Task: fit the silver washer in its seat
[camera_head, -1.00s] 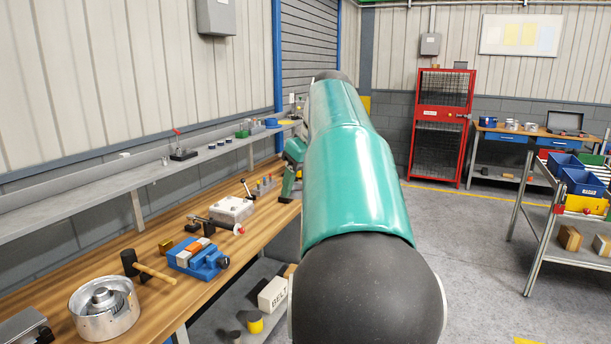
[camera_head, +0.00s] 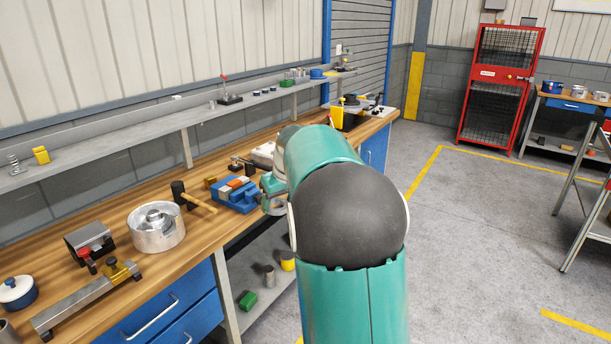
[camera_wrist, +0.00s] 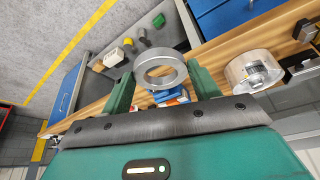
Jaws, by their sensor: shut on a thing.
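The silver washer (camera_wrist: 141,66) is a thick ring held between the two green fingers of my gripper (camera_wrist: 160,79) in the wrist view. My gripper is shut on its outer edge, and the ring is in the air. In the head view my gripper (camera_head: 272,195) shows partly beside my arm, over the bench's front edge. A round silver housing (camera_head: 156,240) with a raised centre stands on the bench, left of the gripper. It also shows in the wrist view (camera_wrist: 236,74), to the right of the washer and apart from it. I cannot make out the seat clearly.
A clamp-like bar tool (camera_head: 88,300) and a blue-and-white pot (camera_head: 18,292) lie nearer. A grey shelf (camera_head: 130,142) runs along the wall. Open floor lies right.

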